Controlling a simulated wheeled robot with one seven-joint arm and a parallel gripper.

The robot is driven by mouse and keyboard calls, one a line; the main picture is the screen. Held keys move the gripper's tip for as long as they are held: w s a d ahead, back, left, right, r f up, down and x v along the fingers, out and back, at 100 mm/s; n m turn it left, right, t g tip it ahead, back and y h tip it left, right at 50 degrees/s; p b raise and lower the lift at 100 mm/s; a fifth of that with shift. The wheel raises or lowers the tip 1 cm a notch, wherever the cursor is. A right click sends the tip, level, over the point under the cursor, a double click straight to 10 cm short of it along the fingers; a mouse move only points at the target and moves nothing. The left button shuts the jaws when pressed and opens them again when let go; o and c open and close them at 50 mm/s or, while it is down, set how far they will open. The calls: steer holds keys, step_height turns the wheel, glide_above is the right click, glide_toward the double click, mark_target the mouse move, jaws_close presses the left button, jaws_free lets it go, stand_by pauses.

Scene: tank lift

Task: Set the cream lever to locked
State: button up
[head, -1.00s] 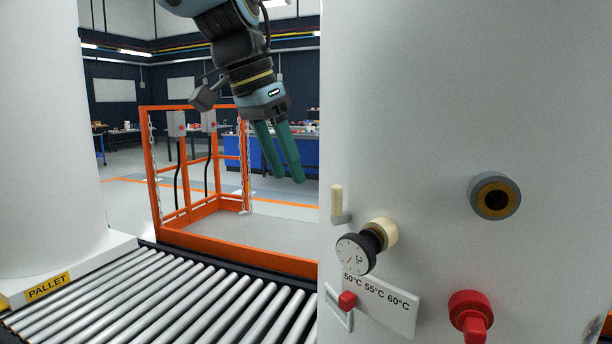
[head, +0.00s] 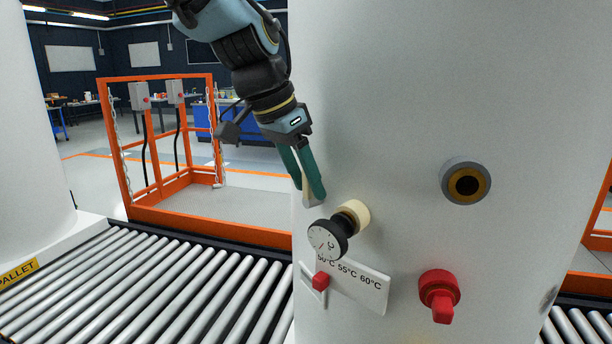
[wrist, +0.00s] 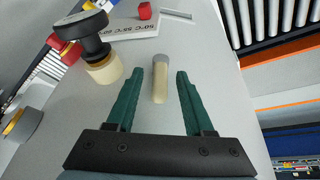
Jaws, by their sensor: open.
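The cream lever (wrist: 160,84) shows in the wrist view as a short cream rod with a grey end, standing out from the white tank (head: 400,100). My gripper (wrist: 155,78) is open, with one green finger on each side of the lever and a gap visible on both sides. In the head view my gripper (head: 311,203) is at the tank's left side, just above the dial. The lever (head: 304,185) is mostly hidden behind the fingers there. I cannot read any mark for the locked position.
A black dial (head: 328,238) on a cream stem is close below the gripper. A temperature label (head: 355,285) with a red slider (head: 320,281), a red valve knob (head: 439,292) and a grey port (head: 466,182) are on the tank. A roller conveyor (head: 150,290) and orange frame (head: 165,210) stand left.

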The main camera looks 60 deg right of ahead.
steer(key=shift+f, duration=0.2)
steer(key=shift+c, duration=0.2)
jaws_close()
stand_by(0.4)
